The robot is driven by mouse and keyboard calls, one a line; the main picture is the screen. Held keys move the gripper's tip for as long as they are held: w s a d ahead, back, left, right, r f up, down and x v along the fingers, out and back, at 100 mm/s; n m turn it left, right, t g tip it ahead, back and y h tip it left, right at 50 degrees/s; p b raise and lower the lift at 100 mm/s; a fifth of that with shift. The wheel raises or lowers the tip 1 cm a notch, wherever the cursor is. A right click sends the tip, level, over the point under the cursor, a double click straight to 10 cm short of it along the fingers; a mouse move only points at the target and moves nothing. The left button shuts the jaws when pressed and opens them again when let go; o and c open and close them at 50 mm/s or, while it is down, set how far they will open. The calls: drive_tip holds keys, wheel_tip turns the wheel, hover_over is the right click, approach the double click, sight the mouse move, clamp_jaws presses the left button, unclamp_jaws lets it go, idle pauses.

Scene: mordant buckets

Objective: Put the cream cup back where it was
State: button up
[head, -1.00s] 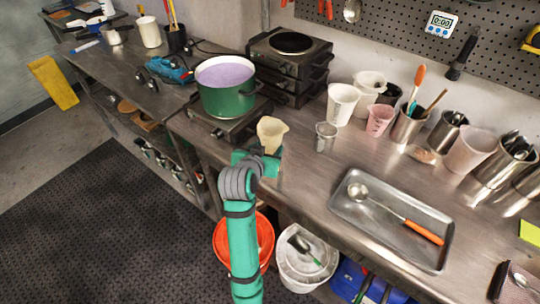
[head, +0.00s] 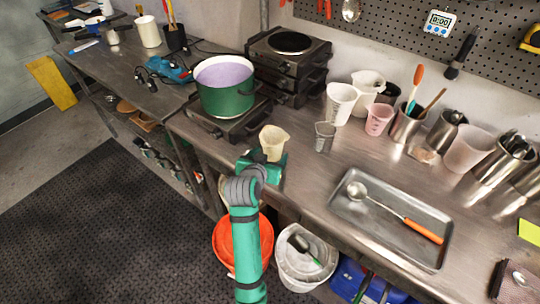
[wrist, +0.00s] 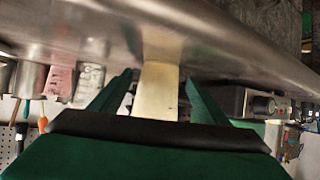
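The cream cup (head: 273,142), a small spouted beaker, stands upright near the counter's front edge, in front of the green pot (head: 226,92). In the wrist view, which looks upside down, the cream cup (wrist: 158,92) meets its own reflection on the metal counter. My gripper (head: 268,160) is at the cup from the front edge side. In the wrist view my gripper (wrist: 159,82) has one finger on each side of the cup, with a narrow gap at both sides, so it looks open around it. The cup's lower part is hidden by my gripper in the head view.
A grey cup (head: 325,136), a pink cup (head: 378,120) and a white beaker (head: 341,103) stand to the right. A metal tray (head: 345,208) holds a ladle. The pot sits on a hot plate (head: 229,126). Bare counter lies between cup and tray.

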drive_tip(key=shift+r, duration=0.2)
drive_tip(key=v, duration=1.2)
idle(0.4)
